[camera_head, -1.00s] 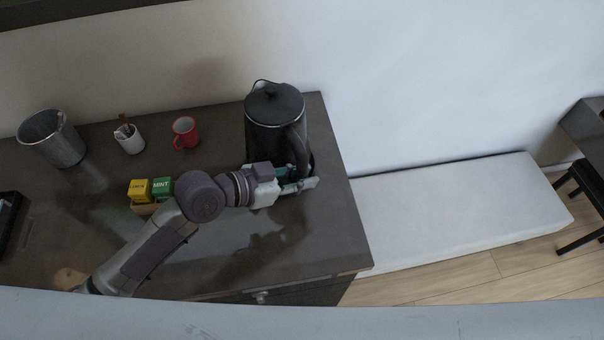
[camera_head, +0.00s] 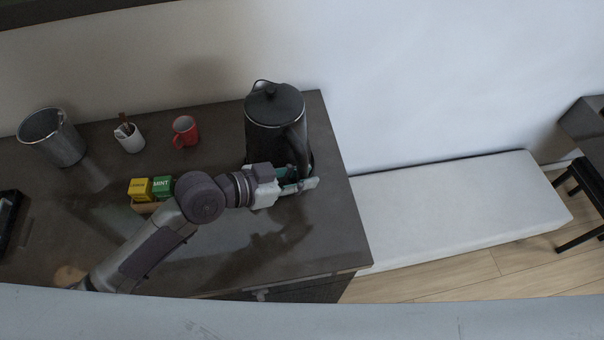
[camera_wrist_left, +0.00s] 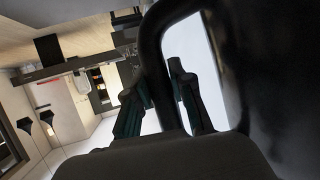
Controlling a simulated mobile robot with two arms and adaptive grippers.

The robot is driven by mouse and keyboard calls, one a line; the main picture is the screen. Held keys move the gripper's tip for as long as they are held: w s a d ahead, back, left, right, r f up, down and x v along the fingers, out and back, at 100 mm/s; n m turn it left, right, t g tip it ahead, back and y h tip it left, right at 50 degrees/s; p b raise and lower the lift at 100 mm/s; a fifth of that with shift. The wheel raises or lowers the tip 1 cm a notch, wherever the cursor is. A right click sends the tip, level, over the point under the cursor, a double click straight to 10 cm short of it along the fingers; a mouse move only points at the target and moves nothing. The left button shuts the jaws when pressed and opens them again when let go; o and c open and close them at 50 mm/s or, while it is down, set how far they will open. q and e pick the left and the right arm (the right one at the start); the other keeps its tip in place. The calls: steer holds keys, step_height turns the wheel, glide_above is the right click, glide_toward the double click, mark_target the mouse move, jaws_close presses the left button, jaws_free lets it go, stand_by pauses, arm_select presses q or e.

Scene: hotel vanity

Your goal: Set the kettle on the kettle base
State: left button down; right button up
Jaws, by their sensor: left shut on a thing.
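The dark kettle (camera_head: 268,124) stands upright near the right end of the vanity top, its lid on and its handle toward the lower right. My left gripper (camera_head: 298,182) is at the kettle's near side, shut on the handle. In the left wrist view the handle (camera_wrist_left: 154,60) runs between the two fingers (camera_wrist_left: 158,105), with the kettle body (camera_wrist_left: 275,70) filling the right. The kettle base cannot be made out; the kettle's lower part is partly behind my gripper. My right gripper is not in view.
On the vanity top (camera_head: 320,235) stand a metal bin (camera_head: 55,140), a white cup with sticks (camera_head: 130,140), a red mug (camera_head: 185,131) and yellow (camera_head: 140,188) and green (camera_head: 162,186) tea boxes. A white bench (camera_head: 460,205) lies to the right.

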arm_select(q)
steer(key=shift+f+b, duration=0.5)
steer(key=shift+b, duration=0.1)
stand_by(0.5)
steer(key=c, duration=1.3)
jaws_free()
steer(key=shift+s+f, duration=0.1)
steer(key=shift+f, duration=0.15)
steer(key=v, duration=1.1)
steer(key=shift+s, duration=0.1)
